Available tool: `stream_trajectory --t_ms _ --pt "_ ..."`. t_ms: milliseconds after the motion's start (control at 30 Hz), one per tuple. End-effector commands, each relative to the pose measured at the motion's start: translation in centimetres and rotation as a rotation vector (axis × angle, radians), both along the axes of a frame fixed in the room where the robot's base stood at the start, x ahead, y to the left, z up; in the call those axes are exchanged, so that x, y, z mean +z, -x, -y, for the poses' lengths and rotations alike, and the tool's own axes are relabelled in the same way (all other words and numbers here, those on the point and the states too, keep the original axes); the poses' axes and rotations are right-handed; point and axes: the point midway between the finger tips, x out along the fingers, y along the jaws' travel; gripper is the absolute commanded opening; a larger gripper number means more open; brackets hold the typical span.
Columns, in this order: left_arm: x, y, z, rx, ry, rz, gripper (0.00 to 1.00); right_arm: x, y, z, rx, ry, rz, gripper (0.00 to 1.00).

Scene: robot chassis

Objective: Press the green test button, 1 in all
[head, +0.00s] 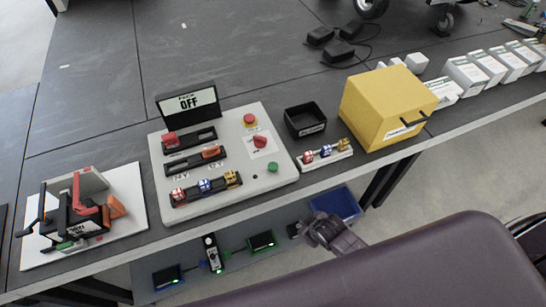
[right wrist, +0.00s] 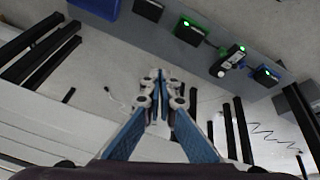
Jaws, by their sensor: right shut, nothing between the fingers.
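The green test button (head: 272,167) sits at the lower right of the white control panel (head: 222,133) on the dark table in the head view. A small display (head: 188,101) at the back of the panel reads OFF. My right gripper (head: 318,224) is off the table's front edge, to the right of and nearer than the green button, apart from the panel. In the right wrist view its fingers (right wrist: 160,88) are together and empty. The button does not show in the right wrist view. My left gripper is not in view.
The panel also bears a red mushroom button (head: 249,119), a red knob (head: 260,142) and slots with coloured pieces. A black bin (head: 305,121), a yellow box (head: 385,108) and a clamp fixture (head: 82,215) stand beside it. Lit devices (head: 261,241) sit lower, beyond the table edge.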

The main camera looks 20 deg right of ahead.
Motion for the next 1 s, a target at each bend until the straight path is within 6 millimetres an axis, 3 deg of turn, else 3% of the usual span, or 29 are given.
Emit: stream_trajectory --t_ms 33,100,367,600,800,1000 --pt "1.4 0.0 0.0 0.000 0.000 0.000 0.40 3.2 -1.2 -0.5 0.020 0.000 0.022 0.00" --pt "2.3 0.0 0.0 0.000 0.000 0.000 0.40 6.2 -2.4 -1.1 0.044 0.001 0.047 0.00" --pt "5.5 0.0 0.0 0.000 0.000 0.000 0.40 17.5 -5.7 -3.6 0.143 0.009 0.135 0.00" --pt "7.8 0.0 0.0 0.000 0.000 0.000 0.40 26.3 -11.0 -5.1 0.349 0.086 0.285 0.00" --pt "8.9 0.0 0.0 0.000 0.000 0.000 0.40 30.5 -13.8 -5.7 0.477 0.147 0.371 0.00" --pt "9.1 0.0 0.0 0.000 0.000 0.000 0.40 31.5 -14.4 -5.9 0.515 0.165 0.392 0.00"
